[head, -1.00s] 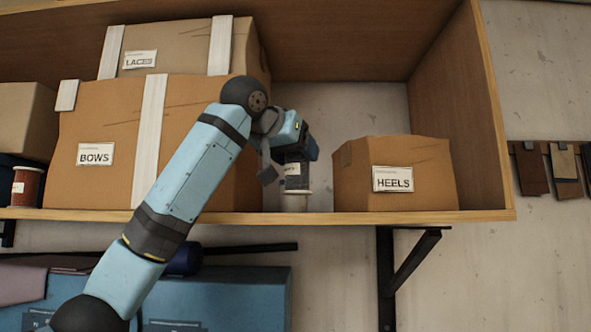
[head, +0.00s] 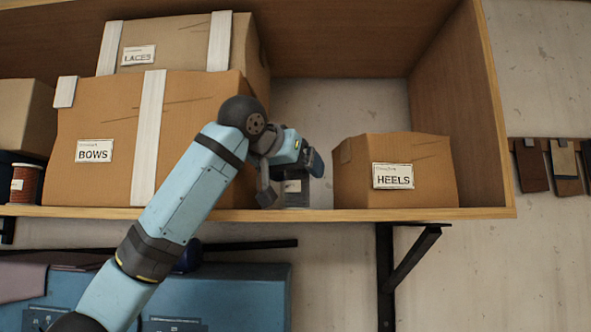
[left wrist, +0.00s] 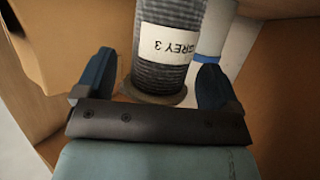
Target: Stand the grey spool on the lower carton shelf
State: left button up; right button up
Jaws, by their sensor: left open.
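The grey spool (head: 297,198) is upright in the gap between the BOWS and HEELS cartons, just above or on the carton shelf (head: 400,215). Its foot is hidden behind the shelf's front edge, so I cannot tell contact there. In the left wrist view the spool (left wrist: 165,75) shows a white GREY 3 label and a flange close to my palm. My left gripper (head: 291,178) is open around it. In the left wrist view, my left gripper (left wrist: 154,88) has one finger on each side of the spool, with visible gaps. My right gripper is out of view.
The BOWS carton (head: 105,180) stands left of the spool, with the LACES carton (head: 185,50) above and behind. The HEELS carton (head: 420,155) stands close on the right. A red spool (head: 27,184) is at the far left. A bracket (head: 385,270) supports the shelf.

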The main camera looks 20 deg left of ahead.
pick_arm(q)
jog(key=shift+r, duration=0.2)
jog(key=shift+s, duration=0.3)
jog(key=b+v, duration=0.4)
jog(key=v, duration=0.7)
jog(key=shift+s, duration=0.2)
jog(key=shift+a+r, duration=0.1)
jog(key=shift+r, duration=0.05)
